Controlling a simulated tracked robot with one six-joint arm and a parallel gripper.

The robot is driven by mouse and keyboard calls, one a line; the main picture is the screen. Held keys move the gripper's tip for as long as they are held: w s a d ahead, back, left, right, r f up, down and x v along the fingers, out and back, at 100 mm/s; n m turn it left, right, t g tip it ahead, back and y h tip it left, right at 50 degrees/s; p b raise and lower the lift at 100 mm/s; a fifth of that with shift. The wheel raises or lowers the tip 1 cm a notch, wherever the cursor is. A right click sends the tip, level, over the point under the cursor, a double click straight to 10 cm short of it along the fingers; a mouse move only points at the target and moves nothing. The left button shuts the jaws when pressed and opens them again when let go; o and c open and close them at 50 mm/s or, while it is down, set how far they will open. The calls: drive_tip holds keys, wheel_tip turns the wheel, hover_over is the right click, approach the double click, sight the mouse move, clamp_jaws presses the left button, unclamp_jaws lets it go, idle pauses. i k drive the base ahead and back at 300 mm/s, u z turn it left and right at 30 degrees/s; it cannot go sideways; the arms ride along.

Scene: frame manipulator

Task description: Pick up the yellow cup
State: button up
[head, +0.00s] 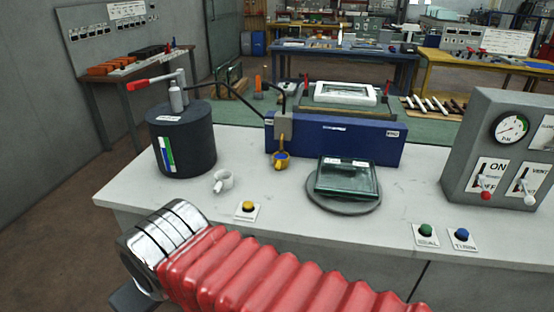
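The yellow cup (282,160) is small and stands on the white worktop, just in front of the blue machine. Something blue shows at its top. A white cup (222,181) stands to its left and nearer to me. My red ribbed arm with a chrome joint lies across the lower part of the head view, well short of the yellow cup. The fingers of my gripper do not show, so I cannot see whether they are open or shut.
The dark cylinder (182,140) stands left, the blue machine (340,140) behind the yellow cup. A glass block (347,180) on a round plate lies right of it. Yellow (248,206), green (426,231) and blue (462,235) buttons line the front. A control box (505,150) stands far right.

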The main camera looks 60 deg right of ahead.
sight(280, 160)
drive_tip(key=z, duration=0.4)
drive_tip(key=i, duration=0.85)
drive_tip(key=z, duration=0.5)
